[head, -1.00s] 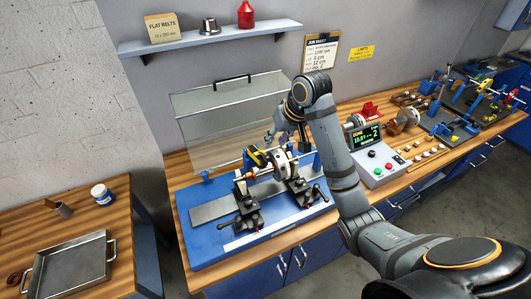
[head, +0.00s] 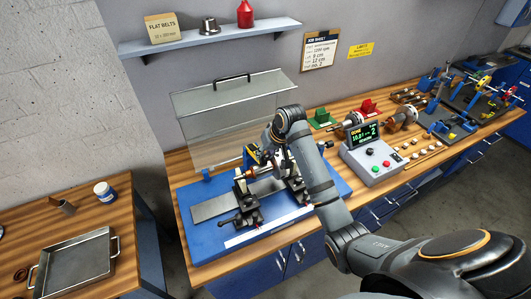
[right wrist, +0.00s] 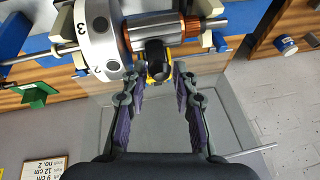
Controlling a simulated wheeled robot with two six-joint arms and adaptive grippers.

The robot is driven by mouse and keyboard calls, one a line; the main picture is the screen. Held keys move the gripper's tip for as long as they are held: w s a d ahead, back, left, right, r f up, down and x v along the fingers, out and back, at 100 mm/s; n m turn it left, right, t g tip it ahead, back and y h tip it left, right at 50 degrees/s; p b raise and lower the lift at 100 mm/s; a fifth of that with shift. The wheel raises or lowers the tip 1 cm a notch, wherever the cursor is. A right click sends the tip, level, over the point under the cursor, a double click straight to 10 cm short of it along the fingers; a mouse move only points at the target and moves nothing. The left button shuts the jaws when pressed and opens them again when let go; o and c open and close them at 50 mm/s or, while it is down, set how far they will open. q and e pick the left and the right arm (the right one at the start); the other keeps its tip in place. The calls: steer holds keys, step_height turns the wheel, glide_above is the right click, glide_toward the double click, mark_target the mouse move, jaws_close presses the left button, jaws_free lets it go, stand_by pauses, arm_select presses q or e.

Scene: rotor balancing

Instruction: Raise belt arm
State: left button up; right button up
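The balancing machine stands on a blue base (head: 208,236). Its rotor, with a white numbered disc (right wrist: 97,38) and copper windings (right wrist: 168,30), lies across the supports. The belt arm's black rounded end (right wrist: 157,62) with yellow beside it shows in the right wrist view. In the head view a yellow bit of the belt arm (head: 252,151) shows, mostly hidden by my right arm. My right gripper (right wrist: 161,88) is open; its two dark fingers stand either side of and just short of the black end, with nothing held. My left gripper is not in view.
A clear hinged guard (head: 215,135) stands raised behind the machine. A control box (head: 372,160) with a lit display is to the right. Green (head: 321,118) and red (head: 369,108) holders stand behind it. A metal tray (head: 75,262) lies on the left bench.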

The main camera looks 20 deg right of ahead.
jaws_close()
steer(key=w+r+g, duration=0.3)
steer(key=w+r, duration=0.1)
steer(key=shift+w+g, duration=0.15)
steer(key=shift+g, duration=0.25)
steer(key=shift+w+r+g, duration=0.35)
steer(key=shift+w+g, duration=0.1)
steer(key=shift+w, duration=0.15)
steer(key=shift+w+r+g, duration=0.35)
steer(key=shift+w+g, duration=0.1)
steer(key=shift+w, duration=0.1)
